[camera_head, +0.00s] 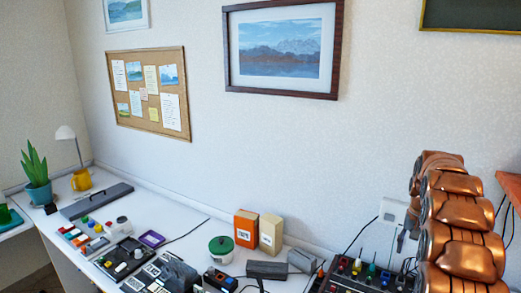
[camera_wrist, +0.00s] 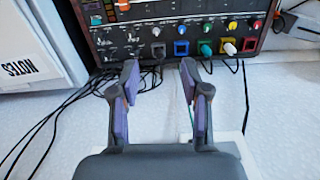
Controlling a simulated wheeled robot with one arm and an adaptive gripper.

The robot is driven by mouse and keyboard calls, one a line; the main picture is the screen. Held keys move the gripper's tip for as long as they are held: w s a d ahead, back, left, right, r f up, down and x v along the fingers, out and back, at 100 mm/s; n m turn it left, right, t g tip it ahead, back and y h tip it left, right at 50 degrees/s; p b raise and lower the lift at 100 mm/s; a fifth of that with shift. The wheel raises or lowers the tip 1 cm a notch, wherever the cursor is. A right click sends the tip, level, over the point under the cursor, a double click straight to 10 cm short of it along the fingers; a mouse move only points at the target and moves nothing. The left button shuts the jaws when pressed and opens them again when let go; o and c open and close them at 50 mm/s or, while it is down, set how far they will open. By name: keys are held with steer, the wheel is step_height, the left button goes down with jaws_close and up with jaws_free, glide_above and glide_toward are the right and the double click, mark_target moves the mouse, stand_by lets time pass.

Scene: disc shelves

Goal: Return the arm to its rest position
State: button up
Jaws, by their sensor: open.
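My gripper (camera_wrist: 159,76) shows in the wrist view with its two dark, purple-padded fingers apart and nothing between them. Beyond the fingertips is a dark control panel (camera_wrist: 185,38) with coloured sockets and knobs; I cannot tell whether the fingertips touch it. In the head view my copper-coloured arm stands at the right edge, beside the same panel (camera_head: 368,272). The gripper itself cannot be made out in the head view.
Black cables (camera_wrist: 50,120) run over the white surface below the panel. A white NOTES binder (camera_wrist: 30,55) is at the left. A long white desk (camera_head: 185,212) holds a green-lidded pot (camera_head: 221,249), an orange box (camera_head: 246,228) and small devices. A red-brown shelf (camera_head: 511,186) is at right.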

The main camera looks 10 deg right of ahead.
steer(key=s+a+r+n, duration=0.1)
steer(key=s+a+r, duration=0.2)
steer(key=s+a, duration=0.35)
steer(key=s+a+r+n, duration=0.2)
steer(key=s+a+r, duration=0.1)
steer(key=a, duration=0.6)
steer(key=s+a+r+n, duration=0.1)
steer(key=s+a+r, duration=0.2)
steer(key=s+a, duration=0.35)
steer(key=s+a+f+n, duration=0.1)
steer(key=s+a, duration=0.3)
steer(key=s, duration=0.3)
steer(key=s+a+f+n+g, duration=0.1)
steer(key=s+a, duration=0.4)
steer(key=s, duration=0.3)
steer(key=s+a+f+n, duration=0.1)
steer(key=s+a+n, duration=0.1)
steer(key=s+a, duration=0.2)
steer(key=s, duration=0.3)
steer(key=shift+s+a+f+g, duration=0.15)
steer(key=shift+s+f+g, duration=0.15)
steer(key=shift+f, duration=0.05)
steer(key=shift+c, duration=0.4)
